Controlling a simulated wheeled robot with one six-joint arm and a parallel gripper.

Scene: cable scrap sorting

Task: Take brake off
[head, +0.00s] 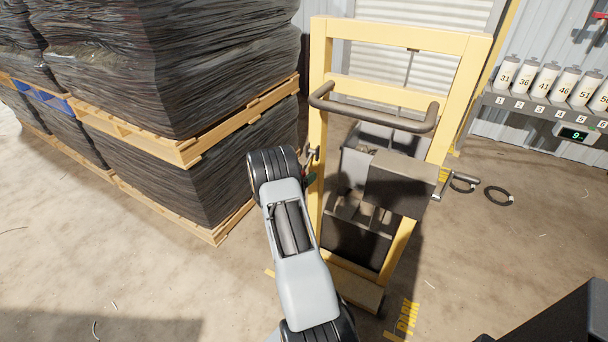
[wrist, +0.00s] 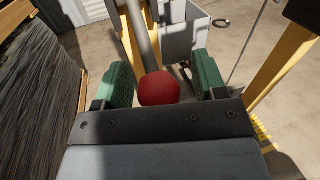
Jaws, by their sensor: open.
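The brake lever shows in the wrist view as a grey bar (wrist: 145,40) ending in a red ball knob (wrist: 160,89). The knob lies between the two green finger pads of my gripper (wrist: 165,80). The gripper is open, with a gap to the right pad; the left pad is closer to the knob. In the head view my gripper (head: 310,166) is at the left post of the yellow upright frame (head: 318,130), mostly hidden by my wrist. The knob cannot be made out clearly there.
Wrapped pallet stacks (head: 180,70) stand close on the left. Numbered bottles (head: 545,78) line a shelf at right. Black rings (head: 498,196) lie on open floor.

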